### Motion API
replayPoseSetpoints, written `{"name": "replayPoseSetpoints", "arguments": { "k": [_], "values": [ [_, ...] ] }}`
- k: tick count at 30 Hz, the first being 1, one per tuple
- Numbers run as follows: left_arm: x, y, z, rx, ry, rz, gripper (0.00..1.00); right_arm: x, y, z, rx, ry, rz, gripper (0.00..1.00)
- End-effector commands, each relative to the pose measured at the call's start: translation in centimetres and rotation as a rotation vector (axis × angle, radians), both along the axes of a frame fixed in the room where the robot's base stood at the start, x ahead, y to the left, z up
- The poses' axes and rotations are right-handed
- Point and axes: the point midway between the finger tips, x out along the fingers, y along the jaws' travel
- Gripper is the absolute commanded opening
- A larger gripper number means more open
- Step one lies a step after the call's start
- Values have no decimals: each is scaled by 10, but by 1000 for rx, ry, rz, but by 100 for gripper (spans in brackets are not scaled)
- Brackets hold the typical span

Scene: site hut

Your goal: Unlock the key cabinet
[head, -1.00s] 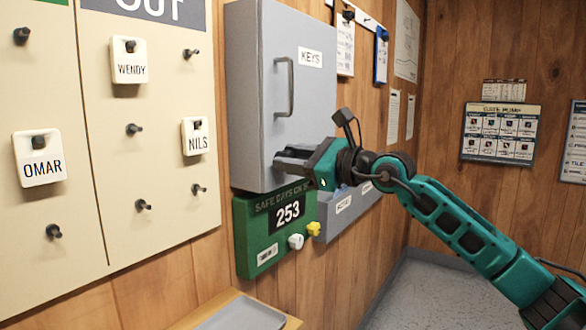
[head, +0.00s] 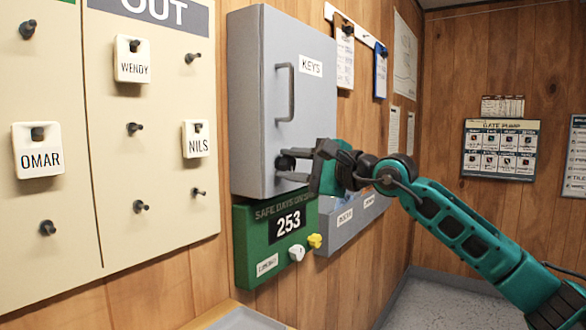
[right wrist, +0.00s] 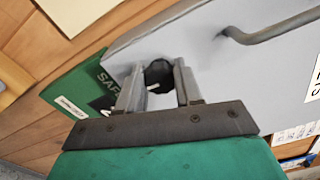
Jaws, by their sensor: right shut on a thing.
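The grey key cabinet (head: 248,100) hangs on the wood wall with its door shut. Its door has a bar handle (head: 291,92) and a KEYS label. A round black knob (head: 284,162) with a white mark sits low on the door. In the right wrist view the knob (right wrist: 158,76) is between my fingers, its white mark pointing sideways. My right gripper (head: 290,166) is shut on this knob. It also shows in the right wrist view (right wrist: 157,86). My left gripper is not in view.
A green "253" sign (head: 258,250) with a white and a yellow knob hangs below the cabinet. A grey wall tray (head: 345,228) is beside it. An in/out board (head: 165,100) with name tags on pegs is at left. Clipboards hang at right.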

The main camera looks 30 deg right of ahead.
Motion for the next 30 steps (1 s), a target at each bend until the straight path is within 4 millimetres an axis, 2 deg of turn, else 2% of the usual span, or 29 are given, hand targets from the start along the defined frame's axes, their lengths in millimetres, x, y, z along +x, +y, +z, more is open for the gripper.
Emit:
{"name": "replayPoseSetpoints", "arguments": {
  "k": [20, 21, 28, 30],
  "values": [
    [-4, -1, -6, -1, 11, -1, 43, 0, 0, 0, -56, -23, 0, 4],
    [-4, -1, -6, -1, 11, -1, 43, 0, 0, 0, -56, -23, 0, 38],
    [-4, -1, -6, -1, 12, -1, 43, 0, 0, 0, -55, -23, 0, 60],
    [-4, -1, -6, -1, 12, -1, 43, 0, 0, 0, -54, -22, 0, 60]
  ]
}}
